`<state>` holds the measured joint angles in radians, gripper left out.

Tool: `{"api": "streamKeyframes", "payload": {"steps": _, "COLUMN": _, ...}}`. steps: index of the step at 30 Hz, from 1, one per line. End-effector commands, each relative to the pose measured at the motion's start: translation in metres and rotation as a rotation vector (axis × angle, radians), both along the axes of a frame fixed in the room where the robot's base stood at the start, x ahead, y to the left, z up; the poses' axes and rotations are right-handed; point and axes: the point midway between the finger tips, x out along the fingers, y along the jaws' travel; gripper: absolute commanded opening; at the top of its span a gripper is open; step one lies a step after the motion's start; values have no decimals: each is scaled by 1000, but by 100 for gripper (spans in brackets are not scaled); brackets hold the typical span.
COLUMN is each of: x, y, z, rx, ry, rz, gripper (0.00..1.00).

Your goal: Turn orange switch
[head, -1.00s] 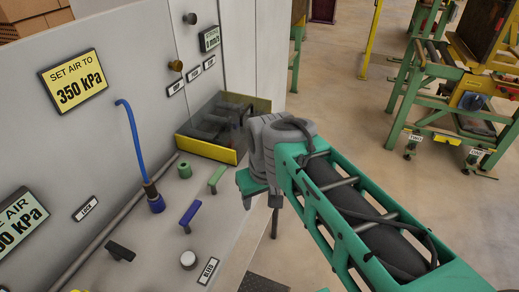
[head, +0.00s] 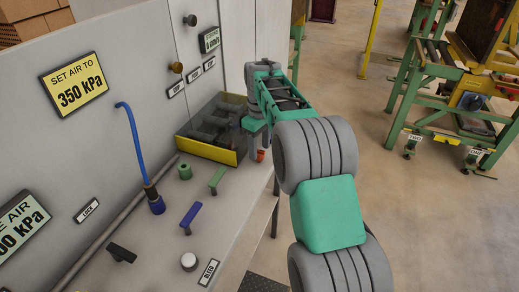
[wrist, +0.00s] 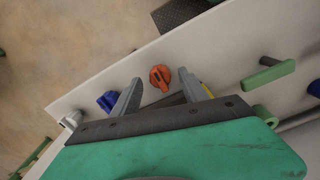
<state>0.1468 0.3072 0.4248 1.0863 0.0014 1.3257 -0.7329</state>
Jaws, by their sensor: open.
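The orange switch (wrist: 160,78) is a small round knob with a raised grip, on the pale panel (wrist: 225,50) in the wrist view. My gripper (wrist: 161,80) is open, with one finger on each side of the switch in that picture. Whether the fingers touch it or are at its height, I cannot tell. In the head view my gripper (head: 255,140) is over the far right end of the panel; its fingers are mostly hidden. A small orange patch (head: 261,155) shows just below it, apparently the switch.
A blue knob (wrist: 107,101) sits left of the switch in the wrist view, and a green handle (wrist: 268,76) stands to the right. A yellow-fronted bin (head: 207,150) is close to my gripper. Blue (head: 190,215) and green (head: 217,178) handles and a blue hose (head: 133,140) stand on the panel.

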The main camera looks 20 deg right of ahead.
Motion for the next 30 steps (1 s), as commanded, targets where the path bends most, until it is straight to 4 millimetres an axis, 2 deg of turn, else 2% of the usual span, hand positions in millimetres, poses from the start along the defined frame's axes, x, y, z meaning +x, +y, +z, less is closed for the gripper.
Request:
{"api": "streamKeyframes", "payload": {"steps": 4, "x": 0, "y": 0, "z": -13, "rx": 0, "ry": -1, "rz": -1, "gripper": 52}}
{"api": "streamKeyframes", "payload": {"steps": 11, "x": 0, "y": 0, "z": -15, "rx": -1, "ry": -3, "rz": -1, "gripper": 52}}
{"api": "streamKeyframes", "payload": {"steps": 30, "x": 0, "y": 0, "z": -15, "rx": -1, "ry": -3, "rz": -1, "gripper": 0}}
